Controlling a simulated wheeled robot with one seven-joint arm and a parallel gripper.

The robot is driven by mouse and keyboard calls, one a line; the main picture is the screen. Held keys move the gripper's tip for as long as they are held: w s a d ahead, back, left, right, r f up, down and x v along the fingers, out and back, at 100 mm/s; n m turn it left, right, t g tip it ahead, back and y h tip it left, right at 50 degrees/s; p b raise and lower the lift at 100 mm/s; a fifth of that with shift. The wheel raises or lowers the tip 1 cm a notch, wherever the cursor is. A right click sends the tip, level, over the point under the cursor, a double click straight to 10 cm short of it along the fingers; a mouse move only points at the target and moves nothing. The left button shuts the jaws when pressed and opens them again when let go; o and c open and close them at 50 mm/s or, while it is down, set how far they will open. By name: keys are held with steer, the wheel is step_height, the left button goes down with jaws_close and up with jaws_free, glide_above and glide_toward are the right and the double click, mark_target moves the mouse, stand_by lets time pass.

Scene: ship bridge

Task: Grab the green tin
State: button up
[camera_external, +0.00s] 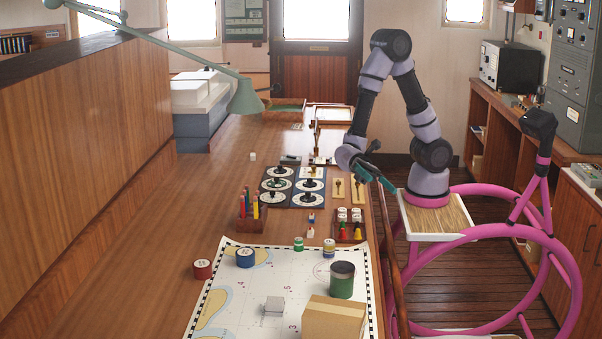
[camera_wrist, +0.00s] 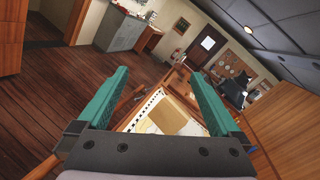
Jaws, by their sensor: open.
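The green tin (camera_external: 342,281) is an open-topped cylinder standing upright on the sea chart, just behind the cardboard box. My gripper (camera_external: 381,167) is open and empty in the external view, above the right edge of the wooden counter and well behind the tin. In the wrist view, my gripper (camera_wrist: 158,80) shows two teal fingers spread wide with nothing between them. I cannot make out the tin in the wrist view.
A cardboard box (camera_external: 334,319) stands close in front of the tin; it also shows in the wrist view (camera_wrist: 178,117). The chart (camera_external: 229,299) carries a grey block (camera_external: 274,304) and a blue roll (camera_external: 245,258). A rack of small bottles (camera_external: 350,228) stands behind.

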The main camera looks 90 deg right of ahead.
steer(key=w+a+f+m+t+y, duration=0.35)
steer(key=a+f+m+t, duration=0.25)
steer(key=f+m, duration=0.2)
steer(key=m+t+h, duration=0.4)
steer(key=m+t, duration=0.3)
steer(key=t, duration=0.1)
glide_toward(336, 282)
steer(key=shift+s+d+r, duration=0.25)
steer(key=shift+s+r, duration=0.3)
steer(key=shift+r, duration=0.2)
steer(key=shift+w+f+m+h, duration=0.1)
steer(key=shift+f+m+h, duration=0.2)
steer(key=shift+f+h, duration=0.05)
steer(key=x, duration=1)
steer(key=shift+w+a+f, duration=0.15)
steer(key=shift+w+a, duration=0.1)
steer(key=c, duration=1.4)
